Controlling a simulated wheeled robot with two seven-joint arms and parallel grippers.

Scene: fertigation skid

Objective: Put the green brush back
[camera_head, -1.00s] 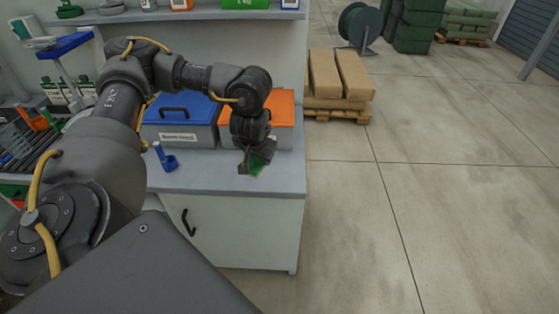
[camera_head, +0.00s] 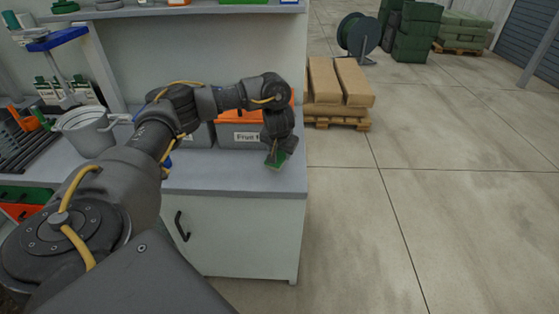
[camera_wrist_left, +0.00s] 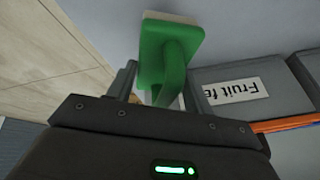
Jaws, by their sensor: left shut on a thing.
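The green brush (camera_head: 276,158) is held in my left gripper (camera_head: 279,148) over the right front part of the grey worktop (camera_head: 236,179). In the left wrist view the brush (camera_wrist_left: 165,48) shows its green block and handle, with a pale edge at its far end. The fingers of the left gripper (camera_wrist_left: 158,90) are shut on its handle. I cannot tell whether the brush touches the worktop. My right gripper is not in view.
A grey bucket (camera_head: 88,133) stands at the left. The worktop's right edge is close to the brush. Open floor (camera_head: 430,220) lies to the right, with long cartons on a pallet (camera_head: 338,112).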

